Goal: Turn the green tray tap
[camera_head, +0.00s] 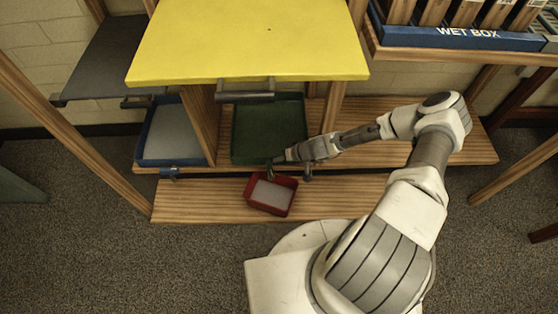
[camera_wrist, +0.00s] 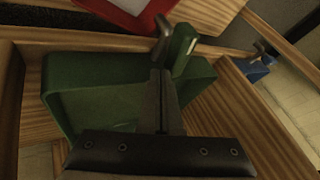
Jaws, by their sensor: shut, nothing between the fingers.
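The green tray (camera_head: 268,132) stands on the wooden shelf under the yellow board. In the wrist view, the green tray (camera_wrist: 75,100) fills the left and middle. Its tap shows there as a green block (camera_wrist: 184,48) at the tray's front wall with a grey metal lever (camera_wrist: 162,38) beside it. My gripper (camera_head: 280,158) reaches from the right to the tray's front edge. In the wrist view, my gripper's fingers (camera_wrist: 160,75) are together and empty. Their tips are just beside the green block and close to the lever; I cannot tell whether they touch.
A red tray (camera_head: 289,208) with pale contents sits on the lower wooden step in front. A blue tray (camera_head: 142,155) stands left, with a blue tap (camera_head: 169,173) at its front. The yellow board (camera_head: 250,40) overhangs the green tray. A wooden divider (camera_head: 199,120) separates the trays.

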